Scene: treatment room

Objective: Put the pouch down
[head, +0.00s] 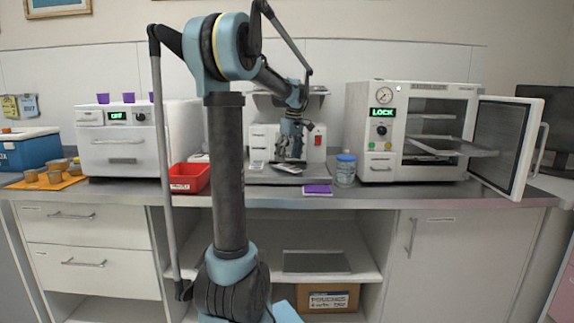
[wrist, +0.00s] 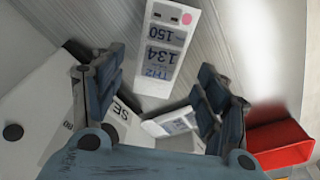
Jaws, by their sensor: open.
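A flat white packet with grey print and a pink dot, which looks like the pouch, shows in the wrist view (wrist: 168,42) on a grey streaked surface. In the head view a flat pale piece (head: 287,167) lies at the front of the white sealer (head: 317,157), below my gripper; it may be the same packet. My gripper (head: 291,151) is open. In the wrist view its two dark fingers (wrist: 157,88) stand apart, with nothing gripped between them. A second small white printed piece (wrist: 172,123) shows between and beyond the fingers; I cannot tell what it is.
A red bin (head: 189,178) stands left of the sealer. A white "OFF"-marked machine (head: 125,146) stands left.

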